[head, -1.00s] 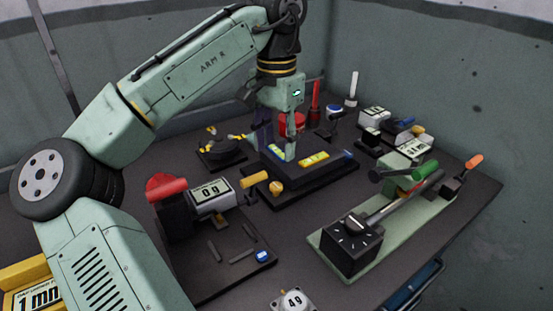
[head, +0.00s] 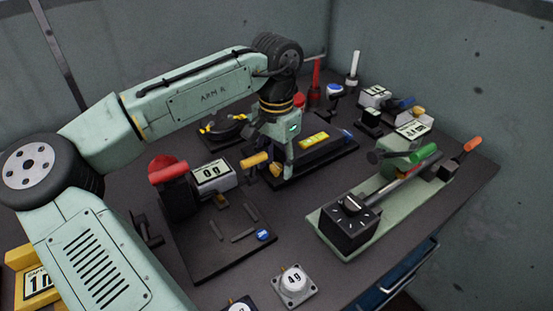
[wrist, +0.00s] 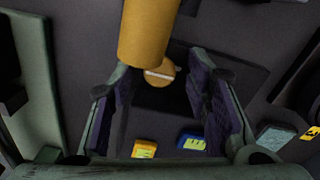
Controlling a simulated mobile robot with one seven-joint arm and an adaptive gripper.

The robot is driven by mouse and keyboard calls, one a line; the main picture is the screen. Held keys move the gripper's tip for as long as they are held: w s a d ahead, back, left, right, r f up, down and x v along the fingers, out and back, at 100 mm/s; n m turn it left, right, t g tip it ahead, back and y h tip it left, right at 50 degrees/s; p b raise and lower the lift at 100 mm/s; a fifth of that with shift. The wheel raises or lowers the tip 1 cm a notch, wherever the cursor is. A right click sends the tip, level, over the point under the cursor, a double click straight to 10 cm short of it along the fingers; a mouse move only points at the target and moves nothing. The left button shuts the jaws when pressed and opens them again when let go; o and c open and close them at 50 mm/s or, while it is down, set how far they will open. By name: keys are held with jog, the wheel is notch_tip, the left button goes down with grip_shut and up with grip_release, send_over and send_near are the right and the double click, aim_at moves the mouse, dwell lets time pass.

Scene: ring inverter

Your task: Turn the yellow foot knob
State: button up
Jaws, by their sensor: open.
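The yellow foot knob (head: 276,169) is a small round knob at the near corner of a black platform (head: 318,168). In the head view my gripper (head: 284,172) points down beside it and partly covers it. In the wrist view the knob (wrist: 161,76) shows as a yellow disc with a pale slot, between my two open fingers (wrist: 160,86) and beyond their tips. The fingers are apart and empty. I cannot tell the gap in depth. A yellow cylinder handle (wrist: 148,32) hides part of the knob's upper edge in the wrist view.
The yellow handle (head: 255,159) sticks out from the scale with a display (head: 212,173), close left of my gripper. A green-based lever device (head: 342,240) stands at the right. A yellow level (head: 314,141) lies on the platform. A white dial (head: 294,282) is at the front.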

aim_at(277, 165)
jog(key=shift+c, duration=0.6)
grip_shut()
jog(key=shift+d+r+m+p, duration=0.1)
jog(key=shift+r+m+p, duration=0.05)
jog(key=shift+m+p, duration=0.95)
jog(key=shift+m, duration=0.5)
jog(key=shift+o, duration=0.6)
grip_release()
notch_tip(277, 165, up, 12)
